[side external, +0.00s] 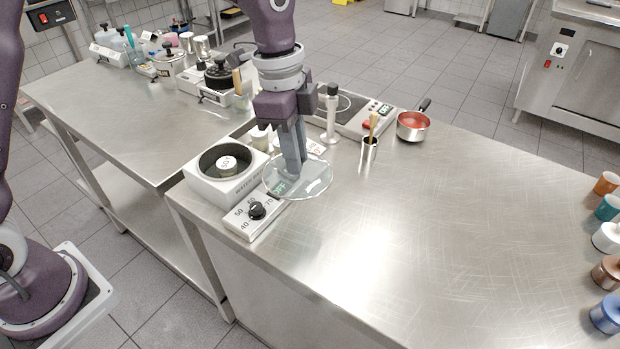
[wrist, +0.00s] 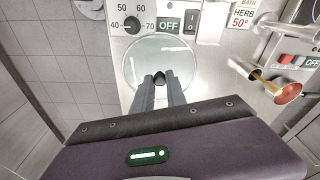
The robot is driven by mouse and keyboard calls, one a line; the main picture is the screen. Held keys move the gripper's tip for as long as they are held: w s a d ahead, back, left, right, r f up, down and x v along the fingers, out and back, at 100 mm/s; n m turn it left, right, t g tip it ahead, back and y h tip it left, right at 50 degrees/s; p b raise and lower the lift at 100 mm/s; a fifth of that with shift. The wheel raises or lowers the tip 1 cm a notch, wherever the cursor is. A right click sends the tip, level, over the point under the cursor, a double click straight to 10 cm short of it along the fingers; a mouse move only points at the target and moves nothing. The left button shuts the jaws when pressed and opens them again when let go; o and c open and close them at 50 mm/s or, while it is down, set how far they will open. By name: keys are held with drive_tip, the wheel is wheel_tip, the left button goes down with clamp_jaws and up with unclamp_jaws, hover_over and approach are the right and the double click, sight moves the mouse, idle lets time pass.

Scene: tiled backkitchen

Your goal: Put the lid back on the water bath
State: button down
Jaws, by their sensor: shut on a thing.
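The water bath (side external: 201,184) is a white box with a round dark opening at the near-left part of the steel table. A small can marked 50° (side external: 227,165) sits inside the opening. Its control panel with a dial (side external: 257,211) is in front; the panel also shows in the wrist view (wrist: 149,30). The clear glass lid (side external: 312,187) is held over the panel's right side, to the right of the opening. My gripper (side external: 293,170) points down and is shut on the lid's knob, which shows dark in the wrist view (wrist: 159,78).
A hot plate (side external: 352,118), a red-filled pan (side external: 412,126), a steel cup with a brush (side external: 369,147) and a steel upright tool (side external: 331,115) stand behind the lid. Small jars line the right edge. The table's middle is clear.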

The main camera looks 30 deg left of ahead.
drive_tip(key=s+a+r+n, duration=0.15)
drive_tip(key=a+n, duration=0.35)
drive_tip(key=a, duration=1.3)
drive_tip(key=shift+t, duration=0.3)
drive_tip(key=shift+w+f, duration=0.15)
drive_tip(key=shift+f, duration=1.15)
drive_tip(key=shift+w+f, duration=0.15)
drive_tip(key=shift+f, duration=1.1)
drive_tip(key=shift+f, duration=0.15)
drive_tip(key=c, duration=0.8)
unclamp_jaws()
